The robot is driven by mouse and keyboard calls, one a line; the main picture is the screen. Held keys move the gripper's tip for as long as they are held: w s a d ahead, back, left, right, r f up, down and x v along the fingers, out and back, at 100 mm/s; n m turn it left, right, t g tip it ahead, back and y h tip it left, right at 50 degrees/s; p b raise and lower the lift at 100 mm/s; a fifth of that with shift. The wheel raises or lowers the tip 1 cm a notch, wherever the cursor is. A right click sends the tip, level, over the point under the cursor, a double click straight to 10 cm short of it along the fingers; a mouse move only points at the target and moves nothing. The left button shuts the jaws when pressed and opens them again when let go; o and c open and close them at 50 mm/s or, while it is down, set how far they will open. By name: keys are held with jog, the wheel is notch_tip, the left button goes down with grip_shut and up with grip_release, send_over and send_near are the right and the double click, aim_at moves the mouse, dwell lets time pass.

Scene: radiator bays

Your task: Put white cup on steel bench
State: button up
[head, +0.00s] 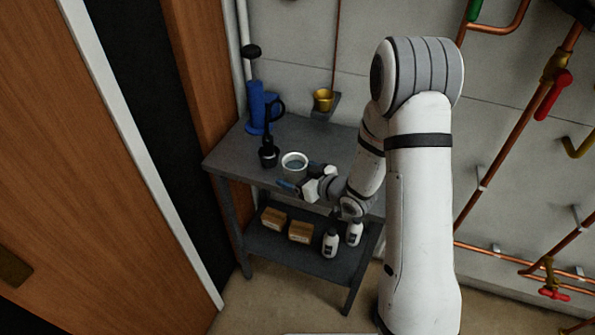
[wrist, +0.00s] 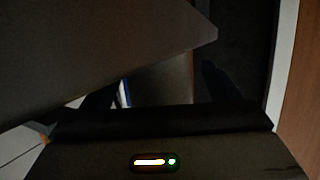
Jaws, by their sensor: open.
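The steel bench (head: 222,160) is a dark grey table with a lower shelf, in the middle of the head view. The white cup (head: 294,158), a round white vessel with a greyish inside, appears upright on its top near the front edge. My gripper (head: 294,187) is at the bench's front edge, just in front of the cup in the picture; whether they touch cannot be told. In the dark wrist view my gripper (wrist: 162,92) shows two spread dark fingers with no cup between them. A grey flat surface fills the upper left there.
Boxes (head: 300,231) and white bottles (head: 330,243) sit on the lower shelf. Copper pipes (head: 510,125) run along the right wall.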

jog(key=shift+w+a+f, duration=0.1)
jog(key=shift+w+a, duration=0.15)
jog(key=shift+a, duration=0.05)
jog(key=c, duration=1.2)
